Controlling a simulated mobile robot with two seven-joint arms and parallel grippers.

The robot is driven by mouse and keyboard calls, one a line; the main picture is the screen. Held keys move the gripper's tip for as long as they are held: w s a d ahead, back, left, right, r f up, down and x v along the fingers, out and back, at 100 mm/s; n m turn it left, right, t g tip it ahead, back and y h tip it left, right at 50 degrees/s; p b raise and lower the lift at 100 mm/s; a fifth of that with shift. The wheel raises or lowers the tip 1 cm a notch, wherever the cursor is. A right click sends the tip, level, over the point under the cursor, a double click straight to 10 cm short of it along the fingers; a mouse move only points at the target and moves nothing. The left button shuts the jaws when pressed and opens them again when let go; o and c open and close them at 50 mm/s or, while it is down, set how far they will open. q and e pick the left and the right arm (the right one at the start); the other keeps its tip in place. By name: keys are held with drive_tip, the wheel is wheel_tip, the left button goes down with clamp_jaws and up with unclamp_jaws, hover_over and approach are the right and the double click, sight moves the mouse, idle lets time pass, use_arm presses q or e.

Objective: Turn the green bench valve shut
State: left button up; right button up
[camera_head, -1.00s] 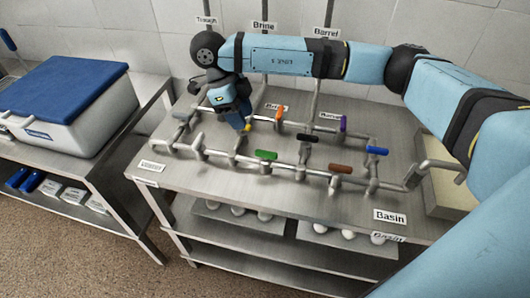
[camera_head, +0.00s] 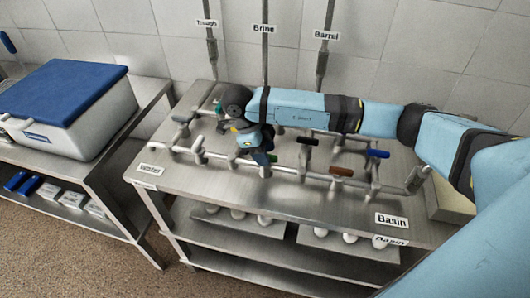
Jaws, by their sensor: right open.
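My right gripper (camera_head: 264,165) is open and points down at the front pipe of the bench manifold, left of the black handle. It covers the spot of the green valve handle, leaving at most a dark green sliver at its right side. I cannot tell whether the fingers touch the handle or how the handle is turned. A teal-green piece (camera_head: 218,106) shows at the back left, partly behind my wrist. My left gripper is not in view.
My right arm crosses over the back of the steel bench (camera_head: 240,205) and hides other valves. A blue-lidded cooler (camera_head: 62,85) stands on the left table.

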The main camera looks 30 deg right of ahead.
drive_tip(key=shift+s+f, duration=0.1)
drive_tip(key=shift+f, duration=0.1)
clamp_jaws()
